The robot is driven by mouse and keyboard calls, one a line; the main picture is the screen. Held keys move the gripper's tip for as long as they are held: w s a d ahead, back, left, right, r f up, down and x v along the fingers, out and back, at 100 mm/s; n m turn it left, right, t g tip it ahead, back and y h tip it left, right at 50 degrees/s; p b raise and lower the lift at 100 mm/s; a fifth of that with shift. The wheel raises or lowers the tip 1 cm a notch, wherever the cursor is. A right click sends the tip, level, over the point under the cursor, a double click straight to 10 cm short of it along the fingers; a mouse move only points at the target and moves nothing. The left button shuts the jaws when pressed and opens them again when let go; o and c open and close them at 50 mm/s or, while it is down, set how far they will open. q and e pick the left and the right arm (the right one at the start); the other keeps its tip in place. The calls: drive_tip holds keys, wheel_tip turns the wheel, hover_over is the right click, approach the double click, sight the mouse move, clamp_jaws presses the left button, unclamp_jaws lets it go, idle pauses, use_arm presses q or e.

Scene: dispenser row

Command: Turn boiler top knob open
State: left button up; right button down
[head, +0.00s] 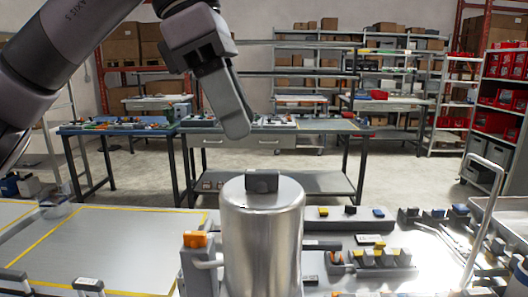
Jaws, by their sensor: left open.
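The boiler (262,240) is a shiny metal cylinder standing upright in the lower middle of the head view. Its top knob (262,181) is a small dark grey block on the lid. An orange-topped part (195,240) sits on the boiler's left side. My left gripper (236,126) points down above the boiler, slightly left of the top knob in the picture. A visible gap separates it from the knob, and it holds nothing I can see. It is open, though its fingers overlap from this angle. My right gripper is not in view.
A grey panel with yellow lines (120,240) lies left of the boiler. To the right are several small dark, yellow and blue-topped parts (380,257) and a bent metal bar (483,215). A workbench (265,142) and shelves stand behind. The space above the boiler is otherwise clear.

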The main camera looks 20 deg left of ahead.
sight(261, 171)
use_arm(q)
drive_tip(key=x, duration=0.6)
drive_tip(key=shift+d+f, duration=0.2)
drive_tip(key=shift+f, duration=0.1)
clamp_jaws()
